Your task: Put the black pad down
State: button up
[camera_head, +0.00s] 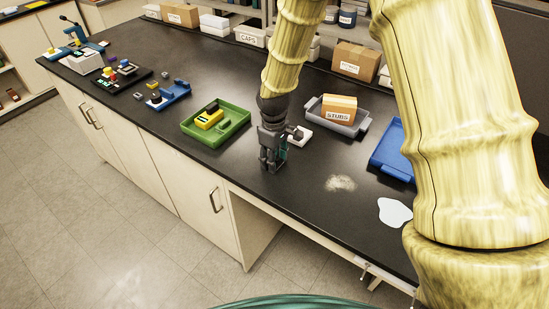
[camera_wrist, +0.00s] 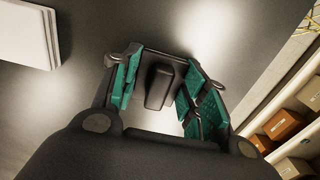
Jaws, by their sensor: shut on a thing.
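My gripper (camera_head: 272,158) points down over the black bench near its front edge, just in front of a small white block (camera_head: 301,135). In the wrist view my gripper (camera_wrist: 160,92) has its teal finger pads on either side of a dark piece, the black pad (camera_wrist: 158,86), and is shut on it. The pad's outline blends with the dark fingers and bench. In the head view the pad is hidden by the fingers, and I cannot tell whether it touches the bench.
A green tray (camera_head: 240,123) with a yellow piece (camera_head: 209,117) is to the left. A grey tray (camera_head: 347,129) with a stubs box (camera_head: 339,108) is to the right, then a blue tray (camera_head: 388,158). A powdery patch (camera_head: 341,183) and white puddle (camera_head: 394,212) lie in front.

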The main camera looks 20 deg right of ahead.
jog(key=shift+s+f, duration=0.3)
jog(key=shift+f, duration=0.2)
jog(key=o, duration=1.1)
jog(key=shift+o, duration=0.8)
jog(key=shift+w+f, duration=0.15)
jog(key=shift+f, duration=0.1)
jog(key=shift+r, duration=0.1)
jog(key=shift+r, duration=0.15)
jog(key=shift+w+r, duration=0.2)
jog(key=shift+r, duration=0.6)
notch_tip(320, 180, up, 12)
jog(key=b, duration=0.2)
jog(key=shift+f, duration=0.15)
